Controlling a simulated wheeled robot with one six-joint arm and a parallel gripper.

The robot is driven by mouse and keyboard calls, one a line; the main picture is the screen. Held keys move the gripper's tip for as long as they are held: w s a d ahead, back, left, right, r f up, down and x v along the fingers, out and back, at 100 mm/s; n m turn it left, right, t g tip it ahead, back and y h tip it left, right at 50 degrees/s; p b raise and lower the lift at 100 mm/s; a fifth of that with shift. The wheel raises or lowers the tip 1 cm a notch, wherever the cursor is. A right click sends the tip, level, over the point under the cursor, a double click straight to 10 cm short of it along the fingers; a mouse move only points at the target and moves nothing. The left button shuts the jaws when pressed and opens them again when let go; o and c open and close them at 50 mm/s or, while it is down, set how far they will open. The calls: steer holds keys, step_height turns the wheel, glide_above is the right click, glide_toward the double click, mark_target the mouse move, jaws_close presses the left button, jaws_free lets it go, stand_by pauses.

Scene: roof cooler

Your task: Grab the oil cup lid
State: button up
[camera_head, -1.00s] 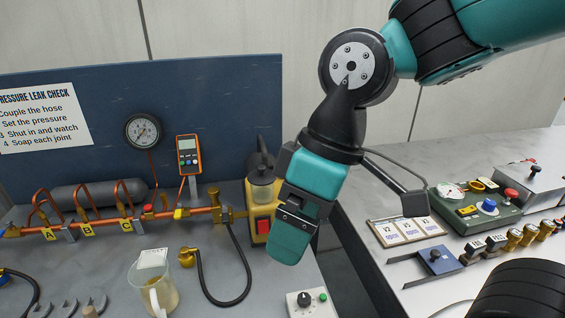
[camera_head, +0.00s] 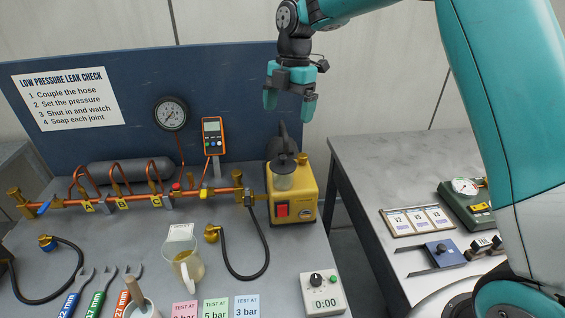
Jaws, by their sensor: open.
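The oil cup is a small clear cup (camera_head: 283,181) on top of the yellow pump (camera_head: 305,190) at the back of the grey bench. Its dark lid (camera_head: 284,162) sits on it, with a black pump part close behind it. My gripper (camera_head: 290,106) points down above the pump, its two teal fingers spread apart with nothing between them. It is clear of the lid, with a visible gap below the fingertips.
A blue back panel (camera_head: 100,110) with a gauge (camera_head: 171,113) stands behind the bench. An orange meter (camera_head: 213,136) and copper pipework lie left of the pump. A jug (camera_head: 184,262), wrenches and a black hose (camera_head: 262,262) are in front. A gap separates the right bench (camera_head: 360,165).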

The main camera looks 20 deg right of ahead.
steer(key=p, duration=0.2)
glide_above(283, 156)
steer(key=f, duration=0.7)
steer(key=shift+w+d+f, duration=0.2)
steer(key=shift+d, duration=0.05)
steer(key=f, duration=0.2)
steer(key=f+p, duration=0.2)
steer(key=f, duration=0.1)
steer(key=shift+s+a+f, duration=0.2)
steer(key=shift+a+f, duration=0.05)
steer(key=shift+f, duration=0.05)
steer(key=shift+c, duration=0.4)
steer(key=c, duration=0.8)
